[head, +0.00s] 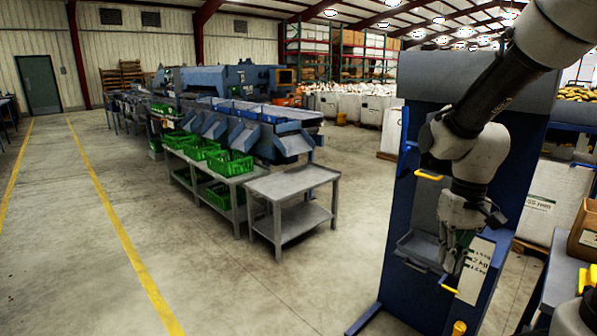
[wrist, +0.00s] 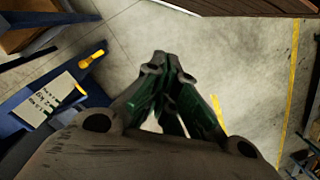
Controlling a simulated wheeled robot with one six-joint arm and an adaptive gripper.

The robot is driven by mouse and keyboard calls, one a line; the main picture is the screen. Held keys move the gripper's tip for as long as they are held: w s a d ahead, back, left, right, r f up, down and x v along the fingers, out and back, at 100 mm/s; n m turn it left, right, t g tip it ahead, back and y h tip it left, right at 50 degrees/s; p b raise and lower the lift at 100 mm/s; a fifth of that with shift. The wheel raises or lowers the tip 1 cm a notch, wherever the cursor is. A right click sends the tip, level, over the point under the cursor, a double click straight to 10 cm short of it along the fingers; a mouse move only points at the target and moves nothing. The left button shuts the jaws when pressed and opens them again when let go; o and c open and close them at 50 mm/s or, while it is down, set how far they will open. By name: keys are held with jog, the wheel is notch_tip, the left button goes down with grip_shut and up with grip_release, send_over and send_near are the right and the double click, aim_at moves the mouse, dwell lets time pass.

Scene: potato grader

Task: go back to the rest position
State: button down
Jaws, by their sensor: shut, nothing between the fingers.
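My gripper (head: 452,262) hangs from my arm at the right of the head view, in front of a tall blue panel stand (head: 400,215). Its fingers point down, near a small grey tray (head: 418,250) on the stand. Whether it touches the tray or stand cannot be told. In the wrist view the gripper (wrist: 168,62) shows its two green-padded fingers with the tips together and nothing held between them. Bare floor lies beyond the tips.
A white label (head: 476,270) and yellow handles (head: 428,176) are on the stand. A grey table (head: 293,182) and green crates (head: 230,163) stand to the left by the blue grading machine (head: 225,82). A cardboard box (head: 584,232) is at right. The middle floor is clear.

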jog(key=s+d+r+t+h, duration=0.1)
jog(key=s+d+r+t, duration=0.4)
jog(key=s+r, duration=0.4)
jog(key=v, duration=0.3)
jog(key=shift+r, duration=0.3)
jog(key=shift+w, duration=0.1)
